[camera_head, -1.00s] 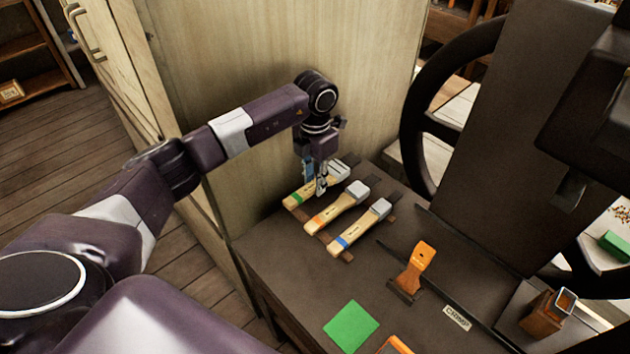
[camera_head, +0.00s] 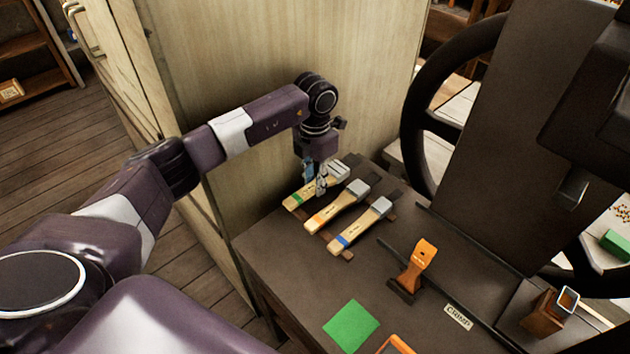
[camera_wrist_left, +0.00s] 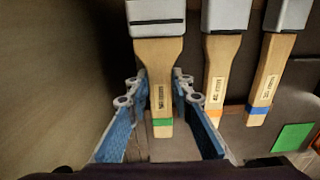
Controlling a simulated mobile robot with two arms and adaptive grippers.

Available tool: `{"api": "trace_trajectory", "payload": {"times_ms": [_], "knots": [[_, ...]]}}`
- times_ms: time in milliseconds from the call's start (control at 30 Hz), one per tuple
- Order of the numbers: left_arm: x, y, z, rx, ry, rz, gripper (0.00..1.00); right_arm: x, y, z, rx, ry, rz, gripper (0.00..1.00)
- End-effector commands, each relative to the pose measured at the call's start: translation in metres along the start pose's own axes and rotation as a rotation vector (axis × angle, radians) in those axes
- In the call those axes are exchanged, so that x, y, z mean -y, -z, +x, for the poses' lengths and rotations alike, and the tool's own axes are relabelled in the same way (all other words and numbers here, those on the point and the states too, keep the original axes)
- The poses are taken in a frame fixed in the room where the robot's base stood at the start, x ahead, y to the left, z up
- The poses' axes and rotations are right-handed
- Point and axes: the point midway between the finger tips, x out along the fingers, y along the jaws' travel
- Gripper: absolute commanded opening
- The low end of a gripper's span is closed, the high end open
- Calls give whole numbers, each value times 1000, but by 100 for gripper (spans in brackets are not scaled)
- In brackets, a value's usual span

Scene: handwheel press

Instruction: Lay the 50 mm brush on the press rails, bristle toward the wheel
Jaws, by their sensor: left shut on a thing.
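The brush with the green band (camera_head: 305,194) is the left one of three wooden-handled brushes lying side by side on the dark bench. It has the widest metal ferrule; its label is too small to read surely. My left gripper (camera_head: 315,182) reaches down over its handle. The press's black handwheel (camera_head: 416,125) stands at the back right. Dark rail-like bars (camera_head: 478,245) run along the bench beside the press. My right gripper is not in view.
The orange-banded brush (camera_head: 335,212) and blue-banded brush (camera_head: 360,225) lie close on the right. A wooden panel (camera_head: 225,75) rises on the left. An orange upright piece (camera_head: 420,258) stands before the press. A green square (camera_head: 351,325) lies at the front.

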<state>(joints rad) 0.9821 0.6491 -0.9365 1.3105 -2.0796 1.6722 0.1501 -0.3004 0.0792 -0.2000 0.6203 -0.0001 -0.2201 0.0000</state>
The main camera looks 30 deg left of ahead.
Motion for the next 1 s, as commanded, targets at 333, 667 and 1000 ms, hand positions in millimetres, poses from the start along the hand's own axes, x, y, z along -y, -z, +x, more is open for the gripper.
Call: {"api": "trace_trajectory", "payload": {"times_ms": [333,667,1000], "knots": [[0,0,8,0,0,0,0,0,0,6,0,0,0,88],[0,0,14,0,0,-1,0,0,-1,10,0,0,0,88],[0,0,13,0,0,0,41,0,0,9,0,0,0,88]]}}
